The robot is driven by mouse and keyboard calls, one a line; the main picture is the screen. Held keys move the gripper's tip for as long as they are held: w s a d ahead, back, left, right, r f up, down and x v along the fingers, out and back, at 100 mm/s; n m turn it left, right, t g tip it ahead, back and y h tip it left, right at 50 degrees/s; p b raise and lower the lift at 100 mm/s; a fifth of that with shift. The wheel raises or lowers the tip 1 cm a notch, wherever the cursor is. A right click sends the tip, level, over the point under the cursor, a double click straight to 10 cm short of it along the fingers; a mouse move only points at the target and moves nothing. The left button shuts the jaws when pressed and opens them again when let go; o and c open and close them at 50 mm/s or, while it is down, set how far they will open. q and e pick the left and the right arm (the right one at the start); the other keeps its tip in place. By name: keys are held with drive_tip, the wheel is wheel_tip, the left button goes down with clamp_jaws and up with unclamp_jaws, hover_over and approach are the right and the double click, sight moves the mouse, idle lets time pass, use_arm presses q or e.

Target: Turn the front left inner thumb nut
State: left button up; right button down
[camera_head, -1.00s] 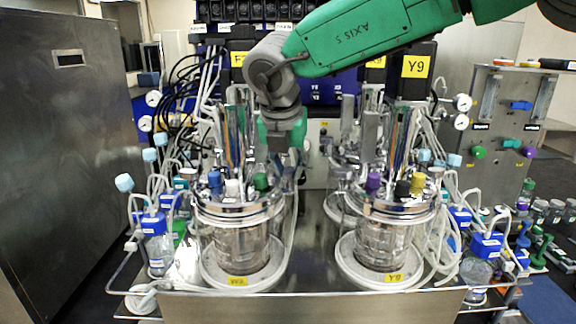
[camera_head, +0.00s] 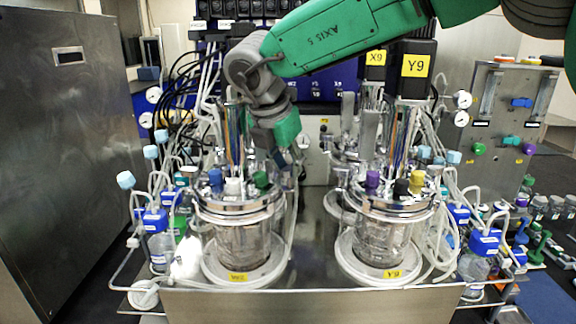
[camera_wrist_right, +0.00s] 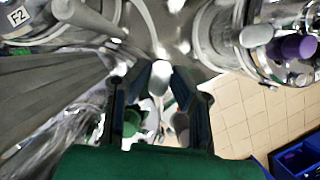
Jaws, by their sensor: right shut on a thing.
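The front left bioreactor (camera_head: 240,238) is a glass vessel with a shiny metal lid (camera_head: 238,208) and blue, white and green caps on top. My right gripper (camera_head: 282,168) reaches down at the inner, right-hand side of that lid. In the right wrist view its two dark fingers (camera_wrist_right: 159,80) are closed around a pale grey rounded knob, the thumb nut (camera_wrist_right: 160,72). The nut cannot be made out in the head view, where the gripper and caps cover that spot. My left gripper is not in view.
The green cap (camera_head: 261,180) stands close to my right fingers. The right bioreactor (camera_head: 383,238) stands across a narrow gap, with its purple cap (camera_head: 372,180). Tubes and bottles crowd both outer sides. A steel cabinet (camera_head: 60,150) fills the left.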

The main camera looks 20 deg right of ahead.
drive_tip(key=shift+r, duration=0.15)
drive_tip(key=c, duration=1.4)
unclamp_jaws()
drive_tip(key=shift+c, duration=0.2)
drive_tip(key=shift+a, duration=0.15)
drive_tip(key=shift+v, duration=3.65)
drive_tip(key=shift+a, duration=0.15)
